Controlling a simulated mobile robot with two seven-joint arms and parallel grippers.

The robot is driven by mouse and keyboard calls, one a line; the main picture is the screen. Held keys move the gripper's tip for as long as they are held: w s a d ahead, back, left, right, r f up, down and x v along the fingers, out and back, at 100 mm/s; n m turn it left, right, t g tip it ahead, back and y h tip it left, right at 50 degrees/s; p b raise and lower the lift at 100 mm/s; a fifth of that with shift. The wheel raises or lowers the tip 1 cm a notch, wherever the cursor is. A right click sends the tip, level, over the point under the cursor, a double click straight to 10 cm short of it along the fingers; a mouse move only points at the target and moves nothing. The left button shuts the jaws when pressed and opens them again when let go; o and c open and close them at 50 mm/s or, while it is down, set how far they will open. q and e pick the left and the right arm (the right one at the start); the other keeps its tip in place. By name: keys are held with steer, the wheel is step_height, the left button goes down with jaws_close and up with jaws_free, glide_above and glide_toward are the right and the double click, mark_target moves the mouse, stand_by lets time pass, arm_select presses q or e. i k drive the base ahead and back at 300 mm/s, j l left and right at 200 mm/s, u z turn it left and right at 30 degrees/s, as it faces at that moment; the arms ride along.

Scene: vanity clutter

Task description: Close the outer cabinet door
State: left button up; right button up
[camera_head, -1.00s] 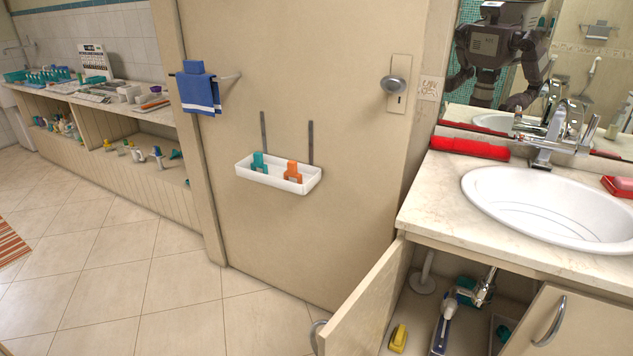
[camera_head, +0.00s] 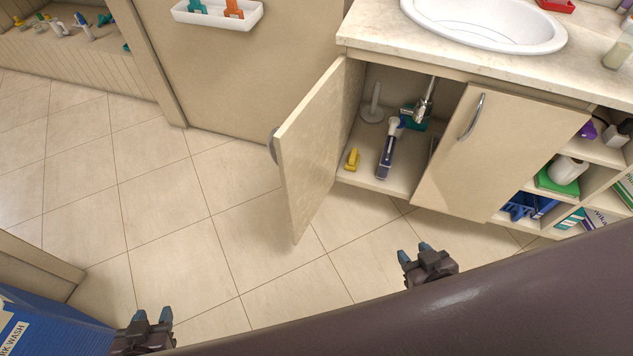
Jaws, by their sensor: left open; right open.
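The outer cabinet door (camera_head: 312,140) is the left door under the sink counter. It stands wide open, swung out toward me, with its metal handle (camera_head: 272,147) on its outer left face. The cabinet inside is exposed. My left gripper (camera_head: 153,318) is at the bottom left, open and empty, well away from the door. My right gripper (camera_head: 416,254) is open and empty over the floor, to the right of the door's lower edge and in front of the cabinet. Neither gripper touches the door.
Inside the cabinet are a yellow item (camera_head: 352,159), a blue-and-white bottle (camera_head: 388,150) and a drain pipe. The second door (camera_head: 500,150) to the right looks shut. Open shelves (camera_head: 590,175) hold items further right. A blue box (camera_head: 45,325) stands at bottom left. The tiled floor is clear.

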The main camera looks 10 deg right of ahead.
mark_target(306, 144)
steer(key=k+l+z, duration=0.15)
steer(key=k, duration=0.7)
steer(key=z, duration=1.35)
steer(key=j+z, duration=0.55)
steer(key=i+j, duration=0.1)
steer(key=j, duration=0.8)
steer(key=i+j, duration=0.1)
steer(key=j, duration=1.65)
steer(key=i+j, duration=0.15)
steer(key=j, duration=0.7)
steer(key=j+z, duration=0.45)
steer(key=j, duration=0.2)
